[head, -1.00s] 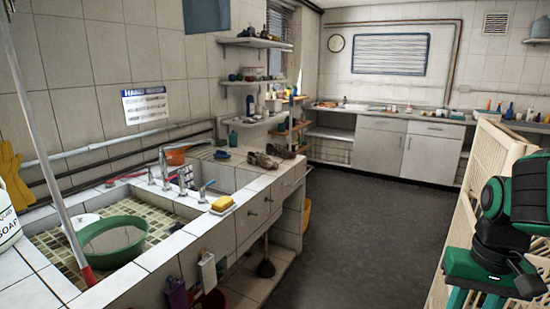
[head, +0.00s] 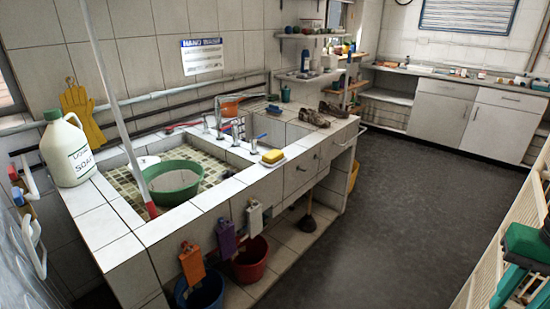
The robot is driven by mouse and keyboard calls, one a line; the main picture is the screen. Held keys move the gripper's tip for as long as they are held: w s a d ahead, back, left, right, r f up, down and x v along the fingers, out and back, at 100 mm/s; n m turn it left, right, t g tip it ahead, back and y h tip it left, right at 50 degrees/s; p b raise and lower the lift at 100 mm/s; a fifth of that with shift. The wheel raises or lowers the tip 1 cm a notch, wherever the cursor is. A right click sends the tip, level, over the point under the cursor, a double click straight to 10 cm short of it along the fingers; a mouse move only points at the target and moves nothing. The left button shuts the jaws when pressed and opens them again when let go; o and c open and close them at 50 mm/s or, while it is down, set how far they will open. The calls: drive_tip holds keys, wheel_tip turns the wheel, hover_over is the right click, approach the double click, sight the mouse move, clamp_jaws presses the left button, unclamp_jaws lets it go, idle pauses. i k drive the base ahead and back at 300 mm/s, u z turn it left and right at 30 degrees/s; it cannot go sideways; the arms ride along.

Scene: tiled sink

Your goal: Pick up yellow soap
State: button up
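The yellow soap (head: 273,156) is a small block on a pale dish (head: 262,163) on the tiled sink counter, near the front edge and right of the basin with the green bowl. My gripper does not show in the head view. Only a green part of my own body shows at the right edge, far from the soap.
A green bowl (head: 174,178) sits in the left basin, with a pole leaning beside it. A large white soap jug (head: 66,150) stands at the counter's left. Shoes (head: 322,113) lie on the right end. Buckets (head: 251,258) stand below the front. The dark floor (head: 395,190) to the right is clear.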

sight(273, 156)
drive_tip(key=u, duration=0.35)
drive_tip(key=i, duration=1.6)
drive_tip(key=z, duration=0.35)
